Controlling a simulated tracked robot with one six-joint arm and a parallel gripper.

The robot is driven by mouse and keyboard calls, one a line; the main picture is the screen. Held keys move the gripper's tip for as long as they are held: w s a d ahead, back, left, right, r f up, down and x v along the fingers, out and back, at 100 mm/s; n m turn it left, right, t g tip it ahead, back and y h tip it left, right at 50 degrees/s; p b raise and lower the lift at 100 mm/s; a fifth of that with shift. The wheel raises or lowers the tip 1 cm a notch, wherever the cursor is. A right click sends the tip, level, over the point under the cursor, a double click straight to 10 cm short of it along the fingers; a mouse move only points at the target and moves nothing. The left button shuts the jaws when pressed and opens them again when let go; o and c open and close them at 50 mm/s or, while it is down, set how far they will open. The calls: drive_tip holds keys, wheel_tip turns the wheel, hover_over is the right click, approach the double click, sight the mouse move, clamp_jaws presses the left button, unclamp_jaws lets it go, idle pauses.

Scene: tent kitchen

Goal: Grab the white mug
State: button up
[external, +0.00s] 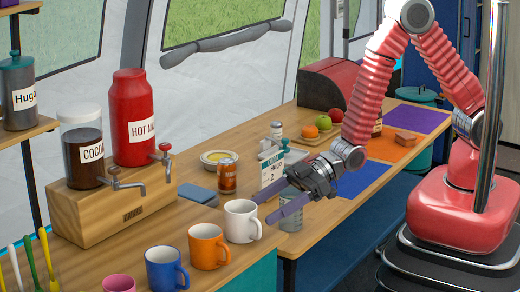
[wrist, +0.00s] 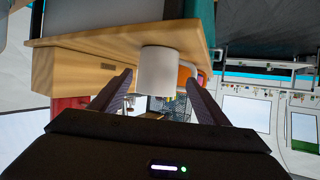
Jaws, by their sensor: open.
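The white mug (external: 240,222) stands upright on the wooden counter, at the right end of a row of mugs, its handle towards the lower right. My gripper (external: 262,209) is open and empty, just right of the mug, its two fingers pointing at it. In the wrist view, which looks tilted over, the white mug (wrist: 158,72) appears between the tips of my open gripper (wrist: 160,78). Whether the fingertips reach past the mug's near side I cannot tell. I see no contact.
An orange mug (external: 207,247) and a blue mug (external: 165,270) stand left of the white mug. A grey can (external: 291,220) is close below my gripper. A carton (external: 271,168) and a brown can (external: 227,177) stand behind. A drink dispenser (external: 115,205) is at left.

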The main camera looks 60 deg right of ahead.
sight(250, 218)
drive_tip(key=shift+x, duration=2.6)
drive_tip(key=shift+w, duration=0.15)
drive_tip(key=shift+c, duration=0.5)
drive_tip(key=c, duration=0.8)
